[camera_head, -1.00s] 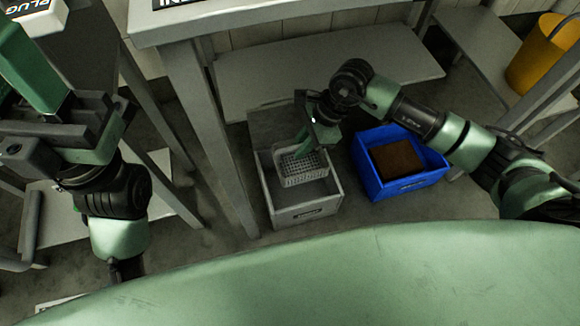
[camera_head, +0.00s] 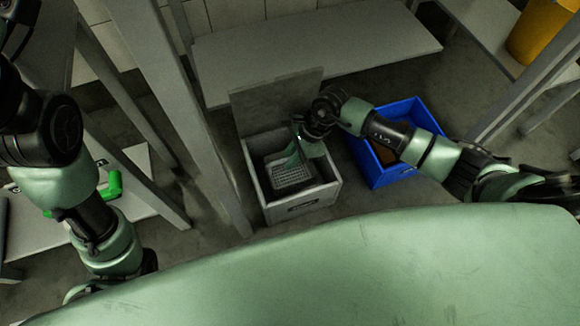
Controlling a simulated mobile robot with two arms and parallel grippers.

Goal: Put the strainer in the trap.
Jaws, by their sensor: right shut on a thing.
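The strainer (camera_head: 292,176), a light grey perforated basket, is down inside the trap (camera_head: 303,211), an open grey box on the floor with its lid (camera_head: 276,98) raised at the back. My right gripper (camera_head: 306,148) is above the strainer, inside the trap's opening, and is shut on it. Its fingertips are partly hidden by the wrist. Whether the strainer touches the trap's bottom I cannot tell. My left arm comes up at the left edge, and its gripper is outside the picture.
A blue crate (camera_head: 381,178) with a brown content stands just right of the trap, under my right forearm. A grey table leg (camera_head: 190,110) stands left of the trap. A low grey shelf (camera_head: 320,50) lies behind. A yellow bucket (camera_head: 540,35) is at the top right.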

